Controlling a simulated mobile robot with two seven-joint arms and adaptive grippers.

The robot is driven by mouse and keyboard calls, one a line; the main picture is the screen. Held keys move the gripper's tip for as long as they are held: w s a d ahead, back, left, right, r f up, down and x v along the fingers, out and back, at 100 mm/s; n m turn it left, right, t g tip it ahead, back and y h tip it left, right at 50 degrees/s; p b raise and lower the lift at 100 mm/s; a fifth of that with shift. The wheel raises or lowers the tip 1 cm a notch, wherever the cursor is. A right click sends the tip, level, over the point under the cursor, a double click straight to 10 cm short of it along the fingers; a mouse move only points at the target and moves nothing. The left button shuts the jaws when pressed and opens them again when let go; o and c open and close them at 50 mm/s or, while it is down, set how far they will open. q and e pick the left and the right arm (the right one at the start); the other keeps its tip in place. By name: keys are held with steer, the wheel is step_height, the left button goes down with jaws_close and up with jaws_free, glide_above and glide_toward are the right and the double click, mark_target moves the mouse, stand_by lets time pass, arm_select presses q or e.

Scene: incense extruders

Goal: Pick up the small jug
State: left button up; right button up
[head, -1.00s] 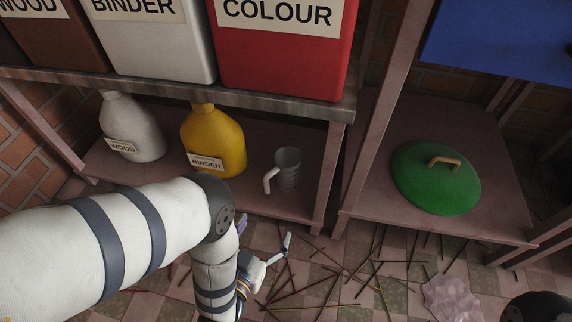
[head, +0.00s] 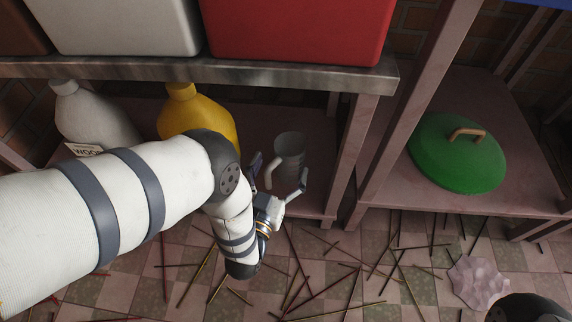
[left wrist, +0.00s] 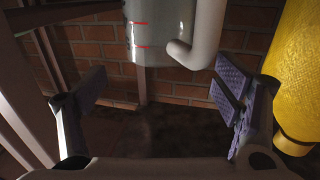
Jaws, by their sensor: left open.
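The small jug (head: 289,150) is grey and stands on the lower shelf, its handle toward the left in the head view. In the left wrist view the jug (left wrist: 155,35) is at the top, with red marks and a pale handle. My left gripper (head: 280,171) is open at the jug, one finger near the handle side and the other near the right side. In the left wrist view the open left gripper (left wrist: 160,98) has nothing between its fingers; the jug lies beyond them. I cannot tell whether they touch it. My right gripper is not in view.
A yellow bottle (head: 205,115) and a white bottle (head: 92,117) stand left of the jug. The upper shelf edge (head: 230,77) and a post (head: 350,150) bound the space. A green lid (head: 455,160) lies on the right shelf. Incense sticks litter the floor.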

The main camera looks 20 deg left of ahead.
mark_target(285, 157)
arm_select(q)
steer(key=w, duration=0.1)
steer(key=w+b, duration=0.1)
steer(key=w, duration=0.1)
steer(key=shift+w+a+f+b, duration=0.1)
steer(key=shift+w+f+b, duration=0.1)
steer(key=shift+w+b, duration=0.1)
steer(key=shift+w+r, duration=0.15)
steer(key=shift+w, duration=0.2)
steer(key=c, duration=1.6)
